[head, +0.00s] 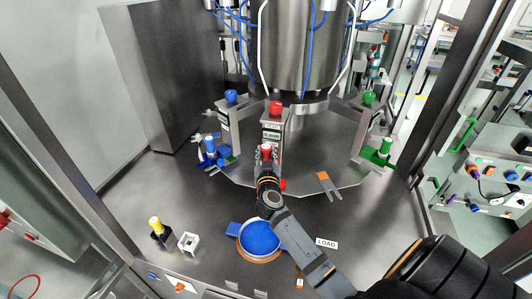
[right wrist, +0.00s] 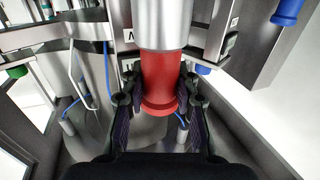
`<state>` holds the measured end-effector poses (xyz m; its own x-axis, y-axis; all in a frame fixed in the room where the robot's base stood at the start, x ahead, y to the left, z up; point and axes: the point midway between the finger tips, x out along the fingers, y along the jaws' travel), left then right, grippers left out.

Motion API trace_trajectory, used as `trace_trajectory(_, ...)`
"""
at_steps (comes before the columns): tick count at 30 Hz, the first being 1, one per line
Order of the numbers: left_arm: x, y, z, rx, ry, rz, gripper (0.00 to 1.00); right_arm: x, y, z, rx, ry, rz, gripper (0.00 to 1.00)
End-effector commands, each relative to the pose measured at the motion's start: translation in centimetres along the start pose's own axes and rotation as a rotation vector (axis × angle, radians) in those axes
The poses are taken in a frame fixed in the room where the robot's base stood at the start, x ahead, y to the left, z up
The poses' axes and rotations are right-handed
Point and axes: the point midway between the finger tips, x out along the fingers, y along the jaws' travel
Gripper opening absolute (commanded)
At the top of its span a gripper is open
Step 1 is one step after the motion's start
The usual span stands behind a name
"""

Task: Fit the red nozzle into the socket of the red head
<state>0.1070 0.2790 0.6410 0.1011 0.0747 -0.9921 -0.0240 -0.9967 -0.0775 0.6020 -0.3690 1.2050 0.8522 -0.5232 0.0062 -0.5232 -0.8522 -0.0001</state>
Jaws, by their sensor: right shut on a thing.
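The red head (head: 272,131) is at the front of the central steel machine, with a white label and a red knob (head: 276,107) on top. The red nozzle (head: 266,149) is in front of it, below the label. My right gripper (head: 266,158) is shut on the nozzle. The socket is not clear in either view, so I cannot tell whether the nozzle is seated. My left gripper is not in view.
A blue head (head: 231,97) stands left and a green head (head: 368,98) right. On the steel deck are a yellow-topped piece (head: 156,226), a white square holder (head: 188,242) and a blue round dish (head: 260,238).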

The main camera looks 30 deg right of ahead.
Motion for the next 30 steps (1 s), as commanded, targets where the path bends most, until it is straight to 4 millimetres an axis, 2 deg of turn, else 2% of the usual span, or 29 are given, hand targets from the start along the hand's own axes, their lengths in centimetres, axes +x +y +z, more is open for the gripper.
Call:
trace_trajectory(5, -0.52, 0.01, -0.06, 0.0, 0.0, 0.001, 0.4, 0.0, -0.06, -0.19, 0.0, 0.001, -0.001, 0.0)
trace_trajectory(30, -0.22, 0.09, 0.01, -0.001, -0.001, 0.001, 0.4, 0.01, -0.04, 0.3, 0.0, 0.001, 0.0, 0.0)
